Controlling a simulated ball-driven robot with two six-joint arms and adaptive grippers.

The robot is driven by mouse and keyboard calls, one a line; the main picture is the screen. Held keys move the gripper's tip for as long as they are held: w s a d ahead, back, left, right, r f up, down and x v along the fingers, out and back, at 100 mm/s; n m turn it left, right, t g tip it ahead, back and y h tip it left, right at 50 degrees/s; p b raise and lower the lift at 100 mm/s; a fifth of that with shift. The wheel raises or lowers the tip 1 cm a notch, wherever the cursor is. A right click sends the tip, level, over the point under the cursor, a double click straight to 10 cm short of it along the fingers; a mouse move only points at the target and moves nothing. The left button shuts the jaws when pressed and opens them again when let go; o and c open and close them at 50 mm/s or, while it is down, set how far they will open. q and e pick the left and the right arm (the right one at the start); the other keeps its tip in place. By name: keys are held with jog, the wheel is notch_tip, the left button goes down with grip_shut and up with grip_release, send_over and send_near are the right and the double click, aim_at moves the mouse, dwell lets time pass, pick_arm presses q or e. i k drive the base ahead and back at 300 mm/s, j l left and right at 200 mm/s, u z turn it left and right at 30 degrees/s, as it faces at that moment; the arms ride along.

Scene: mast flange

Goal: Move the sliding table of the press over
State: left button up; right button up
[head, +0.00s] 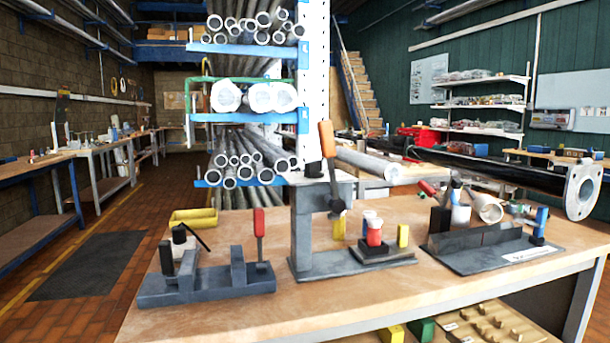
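The press (303,225) stands in the middle of the workbench, a grey frame with a lever (327,150) that has an orange handle pointing up. Its low base plate reaches out to the right. A dark block that looks like the sliding table (388,249) sits on that plate, right of the frame. A red cup-like piece (375,236) stands on the block, with a pale piece (368,216) just behind it. A yellow block (403,235) stands at the right and another yellow piece (339,228) nearer the frame. Neither of my grippers is in view.
A grey fixture (207,283) with a red handle stands left on the workbench (290,318). A dark fixture (480,246) with pots behind it stands right. A black tube with a pale flange (581,190) hangs over the right side. The bench front is clear.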

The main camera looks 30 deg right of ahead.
aim_at(398, 249)
jog(key=z, duration=1.4)
